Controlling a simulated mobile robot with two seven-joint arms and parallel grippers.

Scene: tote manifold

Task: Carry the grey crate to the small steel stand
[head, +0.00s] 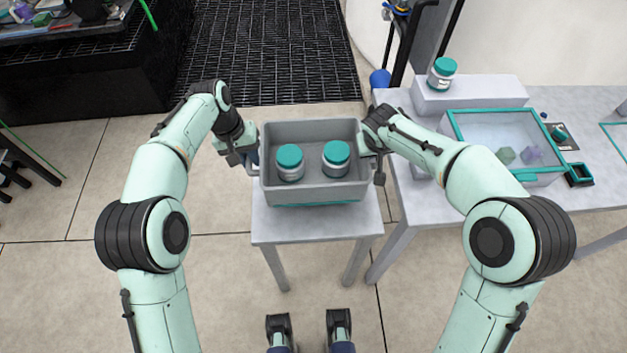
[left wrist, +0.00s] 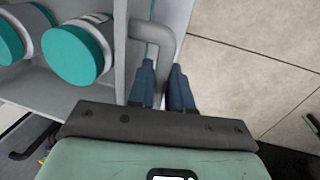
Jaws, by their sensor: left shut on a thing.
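The grey crate (head: 313,192) is level over the small steel stand (head: 318,224) in the head view; I cannot tell whether it rests on it or hangs just above. Two jars with teal lids, a left jar (head: 290,162) and a right jar (head: 336,158), stand upright inside. My left gripper (head: 253,163) is shut on the handle at the crate's left end; the grey handle (left wrist: 166,45) runs between its blue fingers (left wrist: 166,85) in the left wrist view. My right gripper (head: 374,165) is at the crate's right end, its fingers mostly hidden.
A long grey table (head: 405,190) stands close on the right. It holds a teal-rimmed tray (head: 487,125) with small objects and a grey block (head: 475,92) bearing another teal-lidded jar (head: 441,74). A black grating (head: 270,50) lies behind. Floor left of the stand is clear.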

